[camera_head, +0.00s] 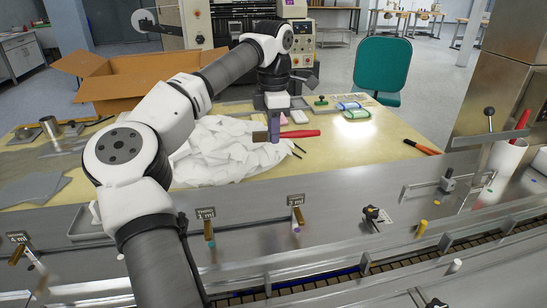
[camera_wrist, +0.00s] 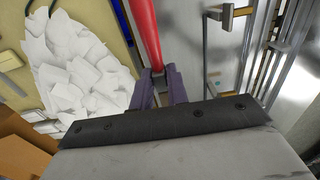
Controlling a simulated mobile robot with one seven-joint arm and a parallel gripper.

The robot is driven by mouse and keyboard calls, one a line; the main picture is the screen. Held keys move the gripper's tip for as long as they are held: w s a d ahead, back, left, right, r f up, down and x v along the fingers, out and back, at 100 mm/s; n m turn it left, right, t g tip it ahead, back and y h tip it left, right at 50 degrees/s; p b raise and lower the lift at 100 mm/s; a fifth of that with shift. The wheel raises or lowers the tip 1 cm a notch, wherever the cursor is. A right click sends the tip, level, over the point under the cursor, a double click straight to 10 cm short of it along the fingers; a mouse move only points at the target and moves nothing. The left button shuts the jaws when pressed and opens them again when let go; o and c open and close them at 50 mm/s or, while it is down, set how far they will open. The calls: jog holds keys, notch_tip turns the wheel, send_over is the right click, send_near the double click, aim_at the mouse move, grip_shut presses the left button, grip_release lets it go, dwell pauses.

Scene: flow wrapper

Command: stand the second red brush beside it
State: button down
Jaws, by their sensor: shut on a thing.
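My gripper (camera_head: 273,126), with purple fingers, is shut on a red brush (camera_head: 299,134) above the near edge of the yellow table. The brush lies about level, its red handle pointing right and a brown end (camera_head: 260,136) on the left. In the wrist view the red handle (camera_wrist: 145,35) runs up from between my fingers (camera_wrist: 158,88). Another red handle (camera_head: 523,120) stands tilted at the far right, at the rim of a white cylinder (camera_head: 503,158). Its lower part is hidden, so I cannot tell how it sits.
A heap of white pieces (camera_head: 225,152) lies under and left of my gripper. An open cardboard box (camera_head: 135,80) stands behind. Orange-handled pliers (camera_head: 421,147) lie on the table. The steel machine (camera_head: 330,215) with small levers runs along the front.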

jog(key=shift+r, duration=1.95)
